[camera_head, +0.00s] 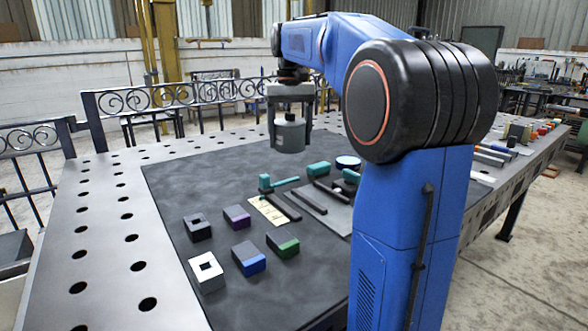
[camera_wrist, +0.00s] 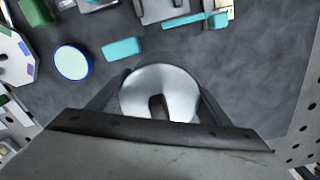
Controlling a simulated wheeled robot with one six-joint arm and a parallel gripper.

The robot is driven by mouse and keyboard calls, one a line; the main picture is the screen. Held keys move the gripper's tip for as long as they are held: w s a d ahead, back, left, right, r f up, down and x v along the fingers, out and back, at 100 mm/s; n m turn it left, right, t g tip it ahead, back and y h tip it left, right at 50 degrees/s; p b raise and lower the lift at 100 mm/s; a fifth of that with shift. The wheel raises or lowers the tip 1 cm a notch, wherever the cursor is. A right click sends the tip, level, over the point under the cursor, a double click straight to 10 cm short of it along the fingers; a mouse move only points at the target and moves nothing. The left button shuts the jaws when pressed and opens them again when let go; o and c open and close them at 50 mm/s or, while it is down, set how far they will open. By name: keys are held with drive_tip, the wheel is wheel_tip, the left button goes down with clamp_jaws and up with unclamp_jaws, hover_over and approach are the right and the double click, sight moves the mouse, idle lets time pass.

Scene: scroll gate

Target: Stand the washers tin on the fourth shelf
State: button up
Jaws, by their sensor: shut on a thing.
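My gripper (camera_head: 290,110) is shut on a grey round tin (camera_head: 290,136) and holds it upright above the dark mat. In the wrist view the tin (camera_wrist: 158,92) shows from above as a pale disc between the two fingers, with a dark slot-shaped mark on its top. I cannot read any label, so I cannot tell whether it is the washers tin. No shelf is visible in either view.
Below on the mat (camera_head: 180,178) are several coloured blocks (camera_head: 250,258), teal pieces (camera_head: 318,169), dark bars (camera_head: 305,197) and a blue-rimmed round thing (camera_head: 348,162). Scrolled railings (camera_head: 150,98) stand behind the perforated metal table (camera_head: 100,220).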

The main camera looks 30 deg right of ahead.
drive_tip(key=shift+f, duration=4.2)
drive_tip(key=shift+s+f, duration=0.1)
drive_tip(key=o, duration=0.8)
